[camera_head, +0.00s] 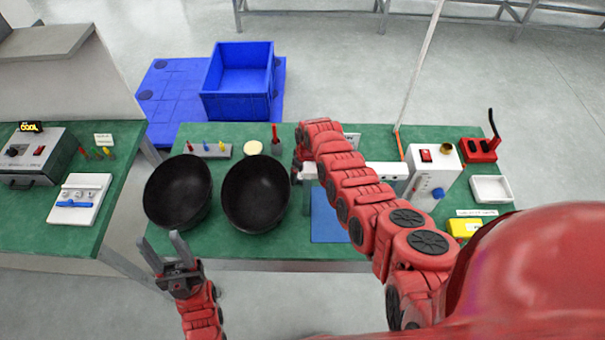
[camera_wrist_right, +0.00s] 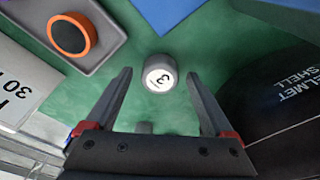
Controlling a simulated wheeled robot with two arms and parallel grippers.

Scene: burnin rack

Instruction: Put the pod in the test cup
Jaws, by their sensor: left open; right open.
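A small grey cylinder with a white top marked 3 (camera_wrist_right: 160,75), which looks like the pod, stands on the green table in the right wrist view. It appears between the tips of my open right gripper (camera_wrist_right: 159,82), with gaps on both sides. In the head view the right gripper (camera_head: 298,170) is beside the right black bowl, and the arm hides the cylinder. An orange ring with a dark centre (camera_wrist_right: 70,35), possibly the test cup, sits on a grey tray (camera_wrist_right: 103,55). My left gripper (camera_head: 162,240) is open and empty, off the table's front left edge.
Two black bowls (camera_head: 178,190) (camera_head: 256,194) stand left of the right gripper; one reads HELMET SHELL. A blue mat (camera_head: 326,222) lies near the arm. A white box (camera_head: 425,170) stands right, and a blue crate (camera_head: 238,100) is behind the table.

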